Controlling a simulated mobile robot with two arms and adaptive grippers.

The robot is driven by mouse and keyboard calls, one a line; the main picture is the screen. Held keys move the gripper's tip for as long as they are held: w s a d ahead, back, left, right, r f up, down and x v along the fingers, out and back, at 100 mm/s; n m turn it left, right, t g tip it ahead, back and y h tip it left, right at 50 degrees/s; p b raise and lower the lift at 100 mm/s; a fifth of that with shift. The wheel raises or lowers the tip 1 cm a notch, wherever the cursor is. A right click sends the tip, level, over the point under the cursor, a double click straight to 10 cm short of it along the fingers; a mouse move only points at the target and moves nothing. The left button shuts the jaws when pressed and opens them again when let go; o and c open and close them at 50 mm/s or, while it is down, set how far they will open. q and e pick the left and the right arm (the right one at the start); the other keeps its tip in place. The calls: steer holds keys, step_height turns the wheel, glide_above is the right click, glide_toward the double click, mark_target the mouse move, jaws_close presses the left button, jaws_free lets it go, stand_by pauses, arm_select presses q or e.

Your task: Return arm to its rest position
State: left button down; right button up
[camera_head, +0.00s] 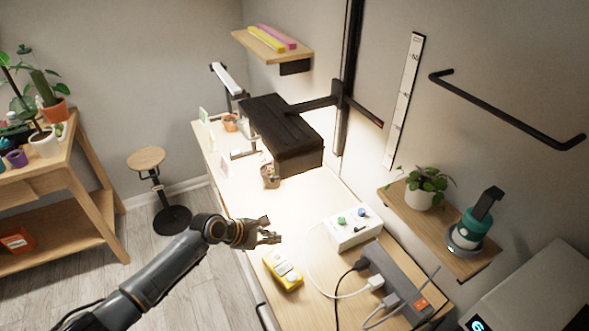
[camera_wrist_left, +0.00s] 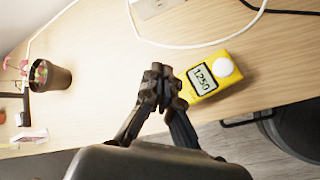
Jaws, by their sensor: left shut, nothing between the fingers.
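My left gripper (camera_head: 268,233) is shut and empty above the near edge of the wooden bench (camera_head: 222,165). In the left wrist view its closed fingertips (camera_wrist_left: 160,86) show at the middle, with the bench top beneath. A yellow meter (camera_head: 283,271) lies on the bench close to the gripper, on its near side. In the wrist view the meter (camera_wrist_left: 209,79) shows a display reading 1250 and a white dome; the fingers overlap its left edge in the picture, but I see no grip on it. My right gripper is not in view.
A white control box (camera_head: 352,229) and a grey power strip (camera_head: 398,283) with cables stand right of the gripper. A small pot (camera_head: 270,177) stands farther back, below a black lamp (camera_head: 282,130). A stool (camera_head: 171,218) stands on the floor to the left.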

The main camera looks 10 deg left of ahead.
arm_select(q)
steer(key=shift+s, duration=0.1)
steer(key=s+d+f+m+g+y, duration=0.1)
steer(key=s+d+m, duration=0.1)
steer(key=s+m, duration=0.55)
steer(key=s+d+f+m+g, duration=0.1)
steer(key=s+d+m, duration=0.25)
steer(key=s, duration=0.65)
steer(key=s+a+r+m+y, duration=0.35)
steer(key=s+a, duration=0.25)
steer(key=s, duration=0.2)
steer(key=s+a+r+m+y, duration=0.2)
steer(key=s+a+m, duration=0.2)
steer(key=s+a, duration=0.3)
step_height(320, 180, down, 30)
steer(key=s+g+b, duration=0.2)
steer(key=b, duration=0.2)
steer(key=s+a+f+g+b, duration=0.1)
steer(key=s+a+f+b, duration=0.2)
steer(key=s+f, duration=1.4)
step_height(320, 180, down, 3)
steer(key=shift+f+m+b, duration=0.15)
steer(key=shift+m+b, duration=0.3)
